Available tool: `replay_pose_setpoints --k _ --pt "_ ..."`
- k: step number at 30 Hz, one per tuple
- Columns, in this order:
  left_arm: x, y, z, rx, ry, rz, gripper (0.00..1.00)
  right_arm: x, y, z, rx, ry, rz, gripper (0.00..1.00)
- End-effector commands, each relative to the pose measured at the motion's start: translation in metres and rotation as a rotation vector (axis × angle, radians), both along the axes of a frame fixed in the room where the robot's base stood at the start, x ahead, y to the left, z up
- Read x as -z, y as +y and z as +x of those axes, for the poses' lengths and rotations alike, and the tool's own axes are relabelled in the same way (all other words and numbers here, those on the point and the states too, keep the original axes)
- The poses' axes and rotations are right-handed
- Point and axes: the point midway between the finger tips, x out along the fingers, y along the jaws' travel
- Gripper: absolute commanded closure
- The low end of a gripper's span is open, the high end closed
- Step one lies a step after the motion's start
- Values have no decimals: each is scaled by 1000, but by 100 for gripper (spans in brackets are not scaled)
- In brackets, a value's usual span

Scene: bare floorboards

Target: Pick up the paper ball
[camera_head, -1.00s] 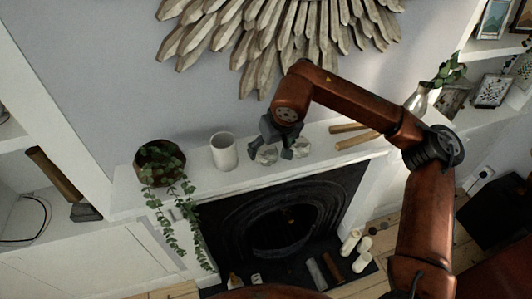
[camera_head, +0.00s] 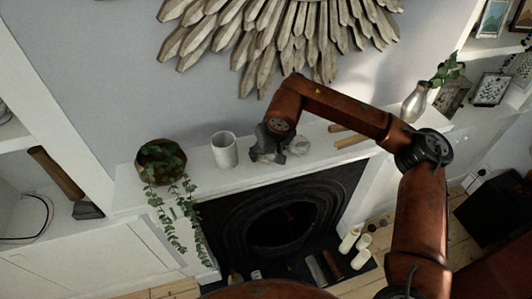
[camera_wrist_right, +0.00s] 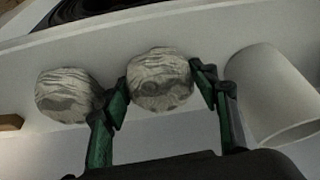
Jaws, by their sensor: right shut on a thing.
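Two pale, grey-streaked balls rest at the mantel shelf; they look alike, and I cannot tell paper from another material. In the right wrist view one paper ball (camera_wrist_right: 160,78) sits between the two fingers of my right gripper (camera_wrist_right: 160,88), which is shut on it. In the head view my right gripper (camera_head: 268,150) is low over the shelf and mostly hides that ball. The other ball (camera_wrist_right: 65,95) is outside the fingers, and it shows right of the gripper in the head view (camera_head: 299,146). My left gripper is not in view.
A trailing plant (camera_head: 160,165) is farther left. Wooden sticks (camera_head: 350,138) and a silver vase (camera_head: 414,102) are to the right. The white mantel shelf (camera_head: 205,182) drops off above the fireplace.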

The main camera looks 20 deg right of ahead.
Motion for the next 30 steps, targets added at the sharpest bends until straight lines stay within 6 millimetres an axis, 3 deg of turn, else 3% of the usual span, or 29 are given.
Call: replay_pose_setpoints --k 4,13,20,27,30 --pt "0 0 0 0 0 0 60 0 0 0 0 0 0 59" --pt "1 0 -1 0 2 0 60 -3 0 0 0 -2 0 59" --pt "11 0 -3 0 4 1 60 -30 0 1 0 -6 0 59" --pt "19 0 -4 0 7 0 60 -85 16 -41 -4 -7 -1 59" --pt "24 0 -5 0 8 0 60 -98 24 -65 -6 -5 -2 59"
